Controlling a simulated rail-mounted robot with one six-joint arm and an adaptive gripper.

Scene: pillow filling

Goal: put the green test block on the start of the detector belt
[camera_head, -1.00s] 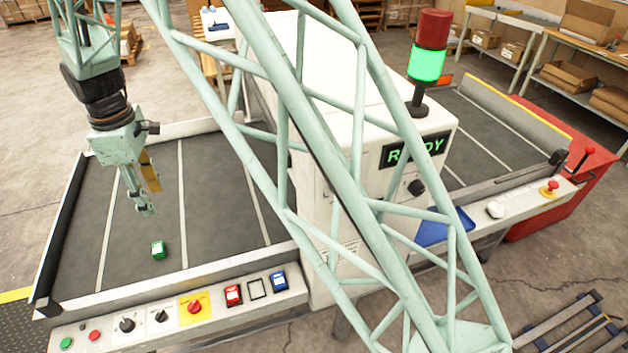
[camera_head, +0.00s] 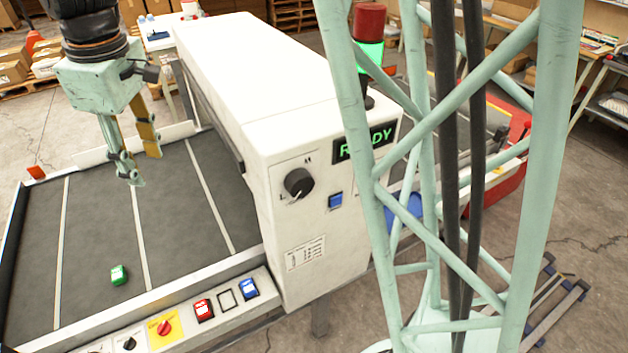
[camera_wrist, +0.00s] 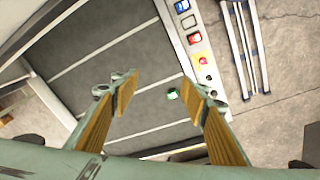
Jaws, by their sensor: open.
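The green test block (camera_head: 119,274) lies on the dark detector belt (camera_head: 90,235), near the control-panel side, between two white cross lines. My gripper (camera_head: 145,168) is open and empty, above the belt, farther back and to the right of the block, apart from it. In the wrist view the green block (camera_wrist: 172,93) shows beyond the open fingers (camera_wrist: 157,88), close to the right fingertip in the picture. Nothing is between the fingers.
The white detector housing (camera_head: 300,190) reads READY, with a green light (camera_head: 370,55) lit. Much of the belt is clear.

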